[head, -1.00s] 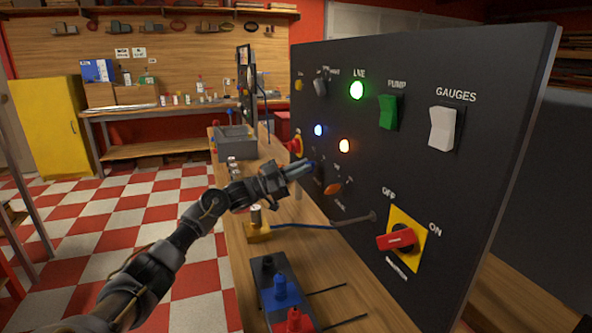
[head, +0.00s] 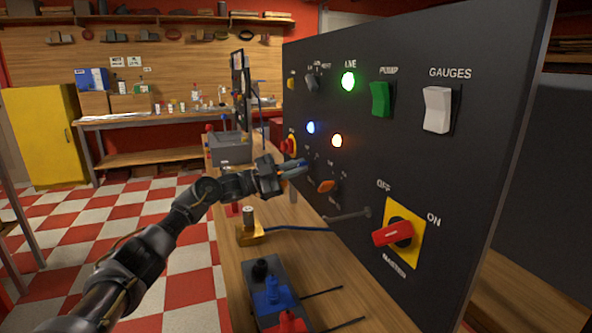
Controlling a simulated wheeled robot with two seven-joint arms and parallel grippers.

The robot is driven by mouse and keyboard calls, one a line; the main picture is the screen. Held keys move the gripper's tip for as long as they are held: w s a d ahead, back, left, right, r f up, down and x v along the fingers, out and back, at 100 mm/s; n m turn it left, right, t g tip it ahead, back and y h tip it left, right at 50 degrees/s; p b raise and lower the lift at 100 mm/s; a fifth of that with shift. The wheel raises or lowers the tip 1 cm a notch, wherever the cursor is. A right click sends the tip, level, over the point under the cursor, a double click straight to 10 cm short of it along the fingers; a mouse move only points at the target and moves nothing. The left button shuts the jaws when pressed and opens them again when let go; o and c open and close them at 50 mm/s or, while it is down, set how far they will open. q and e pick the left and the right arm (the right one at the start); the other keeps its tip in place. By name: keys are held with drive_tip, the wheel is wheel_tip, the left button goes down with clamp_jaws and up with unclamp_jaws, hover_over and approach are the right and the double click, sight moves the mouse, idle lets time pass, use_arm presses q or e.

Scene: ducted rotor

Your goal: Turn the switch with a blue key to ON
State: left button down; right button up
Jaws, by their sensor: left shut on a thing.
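My left gripper (head: 292,170) is shut at the left part of the dark upright panel (head: 460,160). A small blue piece shows between its fingers, seemingly the blue key; its shape and the switch it may sit in are mostly hidden by the fingers. I cannot tell whether it is in a switch. A red rotary handle (head: 393,233) on a yellow plate (head: 417,241) is at the lower right, between OFF and ON labels. My right gripper is not in view.
A brass fitting (head: 249,234) with a blue cable and a grey bin (head: 230,148) stand farther back. Checkered floor (head: 180,270) is open at left.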

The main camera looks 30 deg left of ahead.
use_arm(q)
drive_tip(key=shift+w+f, duration=0.1)
drive_tip(key=c, duration=1.9)
unclamp_jaws()
drive_tip(key=o, duration=0.4)
drive_tip(key=shift+w+f, duration=0.15)
drive_tip(key=shift+w, duration=0.05)
drive_tip(key=shift+s, duration=0.1)
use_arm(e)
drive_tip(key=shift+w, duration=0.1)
use_arm(q)
drive_tip(key=shift+s, duration=0.1)
